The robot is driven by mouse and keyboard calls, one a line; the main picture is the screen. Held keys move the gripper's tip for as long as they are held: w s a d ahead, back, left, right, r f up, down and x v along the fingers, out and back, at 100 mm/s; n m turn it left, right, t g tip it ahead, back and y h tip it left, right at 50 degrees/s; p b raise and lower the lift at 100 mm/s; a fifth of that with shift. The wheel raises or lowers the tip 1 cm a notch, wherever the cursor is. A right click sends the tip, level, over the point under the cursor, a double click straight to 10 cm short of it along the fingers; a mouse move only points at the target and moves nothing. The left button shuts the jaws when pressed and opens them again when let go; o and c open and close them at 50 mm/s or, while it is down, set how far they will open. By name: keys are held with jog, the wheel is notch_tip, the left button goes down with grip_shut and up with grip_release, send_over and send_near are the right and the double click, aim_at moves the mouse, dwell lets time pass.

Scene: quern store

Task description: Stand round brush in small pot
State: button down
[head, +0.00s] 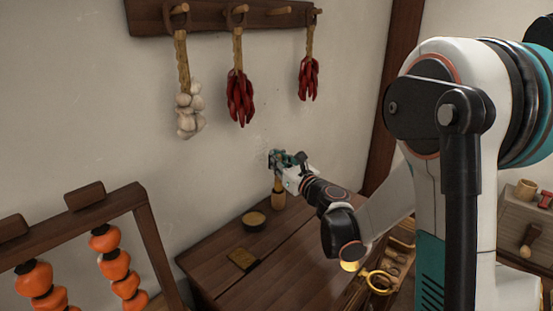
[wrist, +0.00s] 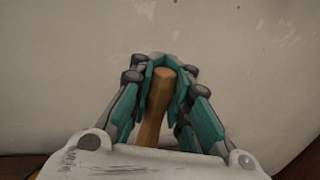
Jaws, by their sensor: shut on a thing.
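The round brush (head: 279,183) is upright in the head view, over the back of the wooden table. My gripper (head: 282,158) is shut on its wooden handle from above. In the wrist view the handle (wrist: 157,106) stands between the closed teal fingers (wrist: 162,85), leaning slightly. Directly below the handle is a small brown cup-shaped thing (head: 278,201), which looks like the small pot. The brush's lower end is hidden there, and I cannot tell whether it rests on the bottom.
A shallow round bowl (head: 253,220) and a flat square piece (head: 243,259) lie on the table (head: 215,265) to the left. A rack of orange fruit (head: 115,266) stands at the left front. Garlic (head: 188,112) and chillies (head: 239,98) hang on the wall above.

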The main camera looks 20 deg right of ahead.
jog(key=shift+f+b, duration=1.6)
jog(key=shift+f, duration=0.45)
jog(key=c, duration=1.4)
grip_release()
jog(key=v, duration=1.2)
